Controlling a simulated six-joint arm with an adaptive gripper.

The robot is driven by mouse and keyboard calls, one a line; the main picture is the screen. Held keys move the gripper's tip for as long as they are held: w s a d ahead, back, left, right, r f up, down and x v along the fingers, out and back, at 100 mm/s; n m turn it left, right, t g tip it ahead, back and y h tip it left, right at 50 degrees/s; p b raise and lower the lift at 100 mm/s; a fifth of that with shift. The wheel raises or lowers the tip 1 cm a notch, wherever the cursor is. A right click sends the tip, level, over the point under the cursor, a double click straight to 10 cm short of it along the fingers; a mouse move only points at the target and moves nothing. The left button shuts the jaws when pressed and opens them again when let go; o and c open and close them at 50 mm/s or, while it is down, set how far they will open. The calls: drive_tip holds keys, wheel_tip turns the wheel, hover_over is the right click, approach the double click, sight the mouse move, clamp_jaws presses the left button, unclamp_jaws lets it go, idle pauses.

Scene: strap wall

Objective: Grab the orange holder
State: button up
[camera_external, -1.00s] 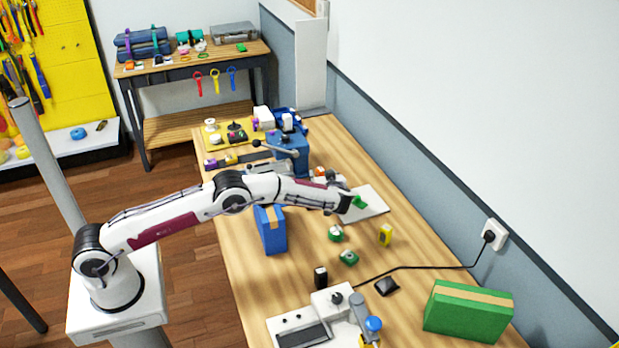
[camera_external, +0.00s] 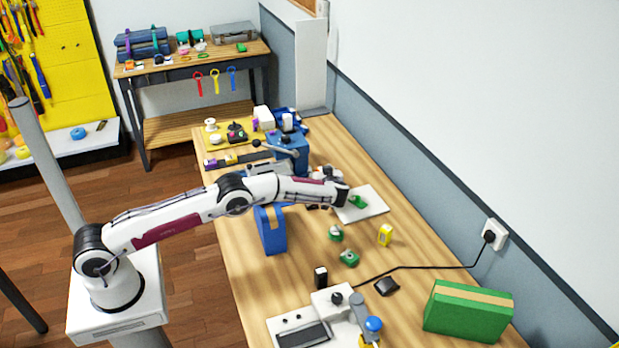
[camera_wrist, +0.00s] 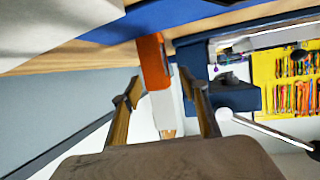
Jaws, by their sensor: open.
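The orange holder (camera_wrist: 153,58) shows in the wrist view as an upright orange block, just past my fingertips and roughly centred between them. A pale grey part shows directly below it in that view. My gripper (camera_wrist: 161,80) is open, with one finger on either side of the line to the holder and nothing clearly held. In the external view my gripper (camera_external: 338,190) is over the far part of the bench, and the wrist hides its fingers. I cannot make out the orange holder in that view.
A white plate (camera_external: 372,209) with a green piece (camera_external: 358,201) lies right of my gripper. A blue box (camera_external: 270,230) stands below my arm. A blue machine with a lever (camera_external: 290,150) is behind. Green and yellow small items lie nearer on the bench.

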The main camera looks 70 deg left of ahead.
clamp_jaws()
idle(0.4)
drive_tip(key=shift+r, duration=5.05)
drive_tip(key=shift+r, duration=0.1)
